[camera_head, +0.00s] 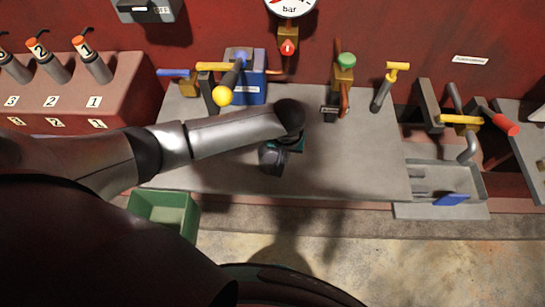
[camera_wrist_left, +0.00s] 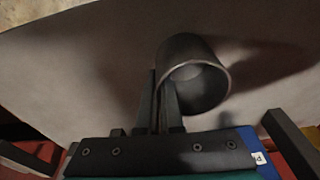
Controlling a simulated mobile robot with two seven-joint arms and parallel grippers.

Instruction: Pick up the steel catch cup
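The steel catch cup (camera_wrist_left: 198,75) is a dark grey, round, open-mouthed cup. In the left wrist view its mouth faces the camera. My left gripper (camera_wrist_left: 163,88) has its two narrow fingers close together at the cup's left rim, one outside and one over the mouth, with the cup wall between them. In the head view the cup (camera_head: 272,158) shows over the grey bench, just below my left gripper (camera_head: 284,150), which my wrist partly hides. I cannot tell whether the cup touches the bench. My right gripper is not in view.
The grey bench (camera_head: 350,170) is clear around the cup. A blue block (camera_head: 252,90) with a yellow-knobbed lever, a green-capped valve (camera_head: 345,75) and a yellow T-handle (camera_head: 390,80) stand behind. A green bin (camera_head: 165,210) is at front left, a grey tray (camera_head: 475,180) at right.

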